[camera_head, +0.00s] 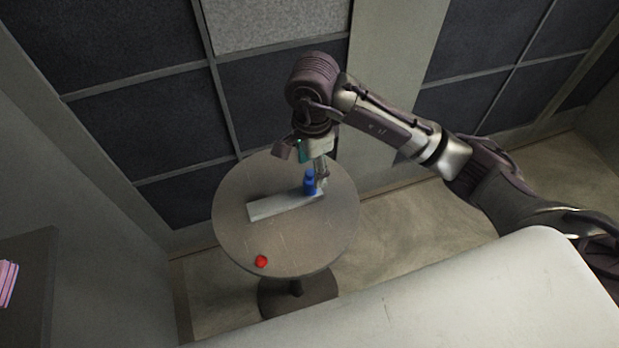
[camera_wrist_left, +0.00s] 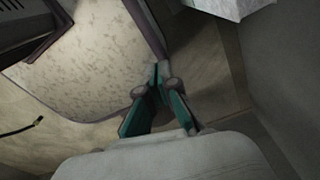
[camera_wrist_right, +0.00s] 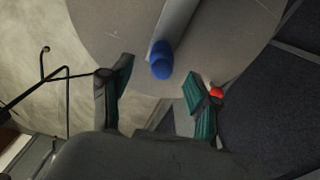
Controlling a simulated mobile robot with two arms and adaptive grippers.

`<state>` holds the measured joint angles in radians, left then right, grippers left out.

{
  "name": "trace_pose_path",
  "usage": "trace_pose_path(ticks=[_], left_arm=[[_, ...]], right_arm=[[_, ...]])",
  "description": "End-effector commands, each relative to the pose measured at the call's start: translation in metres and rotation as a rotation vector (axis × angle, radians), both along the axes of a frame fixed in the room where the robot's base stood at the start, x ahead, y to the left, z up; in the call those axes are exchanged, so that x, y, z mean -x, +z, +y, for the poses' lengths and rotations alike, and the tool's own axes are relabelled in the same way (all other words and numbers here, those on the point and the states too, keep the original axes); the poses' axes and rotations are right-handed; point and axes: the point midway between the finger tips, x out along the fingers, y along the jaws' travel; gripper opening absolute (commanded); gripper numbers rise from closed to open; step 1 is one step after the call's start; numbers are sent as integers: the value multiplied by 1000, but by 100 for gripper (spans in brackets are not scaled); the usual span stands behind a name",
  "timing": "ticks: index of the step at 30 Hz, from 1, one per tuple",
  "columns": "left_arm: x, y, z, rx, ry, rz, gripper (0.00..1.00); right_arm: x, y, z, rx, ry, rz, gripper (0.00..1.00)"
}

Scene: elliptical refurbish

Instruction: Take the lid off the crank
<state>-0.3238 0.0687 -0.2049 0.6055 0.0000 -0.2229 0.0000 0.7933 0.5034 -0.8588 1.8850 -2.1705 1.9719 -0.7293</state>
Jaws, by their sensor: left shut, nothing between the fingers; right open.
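A pale grey bar (camera_head: 275,206) lies on the round table, with an upright blue piece (camera_head: 309,184) at its right end. These look like the crank parts; I cannot tell which part is the lid. My right gripper (camera_head: 304,162) is above the blue piece, partly hiding its surroundings. In the right wrist view, the blue piece (camera_wrist_right: 161,60) shows between the spread, empty fingers (camera_wrist_right: 158,78), with the grey bar (camera_wrist_right: 178,22) running away behind it. My left gripper (camera_wrist_left: 159,80) is shut and empty in the left wrist view, away from the table.
The round table (camera_head: 235,232) is otherwise mostly clear. A small red object (camera_head: 261,261) lies near its front edge. A panelled wall (camera_head: 140,130) stands behind. A dark shelf (camera_head: 30,290) with striped items is at lower left.

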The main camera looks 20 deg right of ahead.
Motion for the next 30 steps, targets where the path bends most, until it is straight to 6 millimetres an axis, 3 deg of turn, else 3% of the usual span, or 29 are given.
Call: trace_pose_path(ticks=[9, 16, 24, 30], left_arm=[[-42, 19, 5, -4, 0, -63, 0], [-35, 26, 8, -8, 2, -54, 0], [-24, 25, 9, -10, 3, -35, 0], [-24, 25, 9, -10, 2, -35, 0]], right_arm=[[1, -27, 1, -1, 0, 6, 61], [0, -58, 1, -1, 0, 1, 61], [-1, -63, 1, -1, 1, -1, 61], [-1, -62, 1, -1, 1, -1, 28]])
